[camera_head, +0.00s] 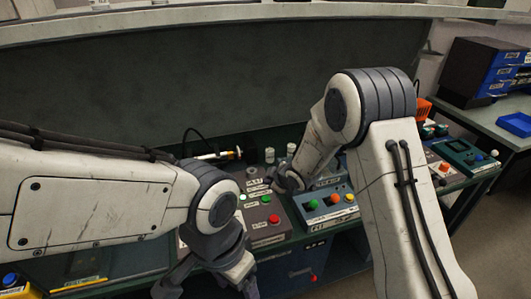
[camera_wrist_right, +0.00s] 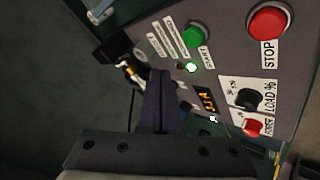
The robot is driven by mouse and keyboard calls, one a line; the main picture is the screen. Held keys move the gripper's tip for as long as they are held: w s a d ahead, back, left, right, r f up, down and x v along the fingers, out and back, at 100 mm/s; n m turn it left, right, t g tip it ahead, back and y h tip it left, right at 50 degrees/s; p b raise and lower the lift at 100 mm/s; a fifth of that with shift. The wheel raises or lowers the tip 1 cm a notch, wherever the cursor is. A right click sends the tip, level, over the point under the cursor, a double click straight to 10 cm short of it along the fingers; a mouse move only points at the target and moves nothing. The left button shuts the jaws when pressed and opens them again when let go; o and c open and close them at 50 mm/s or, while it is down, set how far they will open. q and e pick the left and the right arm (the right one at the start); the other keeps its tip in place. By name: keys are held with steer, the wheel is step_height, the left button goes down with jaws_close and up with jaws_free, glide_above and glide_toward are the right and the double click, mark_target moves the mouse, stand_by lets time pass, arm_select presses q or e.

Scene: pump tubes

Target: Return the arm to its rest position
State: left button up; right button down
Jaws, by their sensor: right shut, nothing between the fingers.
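My right arm reaches in from the right in the head view, and its gripper (camera_head: 288,182) hangs over the grey control box (camera_head: 278,238). In the right wrist view its dark fingers (camera_wrist_right: 158,82) are together with nothing between them. They are above the same box (camera_wrist_right: 225,20), apart from its buttons as far as I can see. My left arm crosses from the left. Its gripper (camera_head: 207,278) points down at the bottom edge, and its fingertips are not clear, so its opening cannot be told.
The grey box has a green button (camera_wrist_right: 193,35) and a red STOP button (camera_wrist_right: 269,20). A blue-grey box (camera_head: 322,212) stands to its right. A yellow-tipped tube (camera_head: 218,155) lies behind, near small pale cylinders (camera_head: 269,155). A side table with a blue tray (camera_head: 515,124) is at the right.

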steer(key=s+r+m+g+h, duration=0.1)
steer(key=s+r+m+g, duration=0.1)
steer(key=s+r, duration=0.45)
steer(key=s+r+m+g+h, duration=0.1)
steer(key=s+r+m+h, duration=0.15)
steer(key=s, duration=0.75)
steer(key=s+d+r+m+g, duration=0.1)
steer(key=s+d+r+g, duration=0.1)
steer(key=s, duration=0.9)
steer(key=s+d+r+m+g, duration=0.1)
steer(key=s+d+m+g, duration=0.1)
steer(key=s, duration=0.9)
steer(key=shift+s+r+g, duration=0.25)
steer(key=shift+r+g, duration=0.1)
steer(key=shift+g, duration=0.15)
